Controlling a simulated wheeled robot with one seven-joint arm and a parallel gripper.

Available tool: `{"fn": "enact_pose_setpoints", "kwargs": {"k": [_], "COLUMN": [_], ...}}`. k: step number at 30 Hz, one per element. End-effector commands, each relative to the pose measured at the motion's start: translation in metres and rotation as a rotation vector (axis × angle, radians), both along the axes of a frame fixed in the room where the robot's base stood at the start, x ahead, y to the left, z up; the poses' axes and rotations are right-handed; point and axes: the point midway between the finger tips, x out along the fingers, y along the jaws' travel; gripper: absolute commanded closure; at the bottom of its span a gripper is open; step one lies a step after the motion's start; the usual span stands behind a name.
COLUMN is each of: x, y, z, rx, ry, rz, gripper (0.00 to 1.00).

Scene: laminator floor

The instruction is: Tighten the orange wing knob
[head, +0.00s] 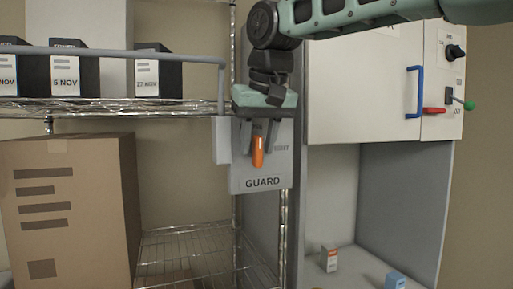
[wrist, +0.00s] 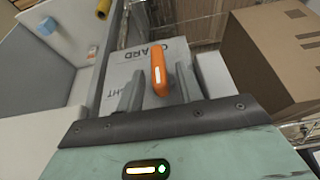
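The orange wing knob (head: 258,152) sits on the front of the pale grey GUARD panel (head: 262,183), its wing upright in the head view. In the wrist view the knob (wrist: 158,68) stands between the two fingers of my gripper (wrist: 160,88), with a small gap showing on each side. In the head view my gripper (head: 260,136) points down at the panel and its fingers straddle the upper part of the knob. It is open. The knob's base and shaft are hidden.
A large cardboard box (head: 70,215) stands left. On the right are a cabinet with a blue handle (head: 414,92), a red lever (head: 433,110), a green-tipped lever (head: 468,104) and a black dial (head: 455,52).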

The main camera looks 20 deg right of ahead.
Motion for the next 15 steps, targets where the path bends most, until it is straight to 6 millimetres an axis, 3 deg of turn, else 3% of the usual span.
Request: {"fn": "enact_pose_setpoints", "kwargs": {"k": [6,15], "x": [0.007,0.009], "y": [0.000,0.000], "z": [-0.018,-0.020], "rx": [0.000,0.001], "ry": [0.000,0.000], "rz": [0.001,0.001], "gripper": [0.64,0.64]}}
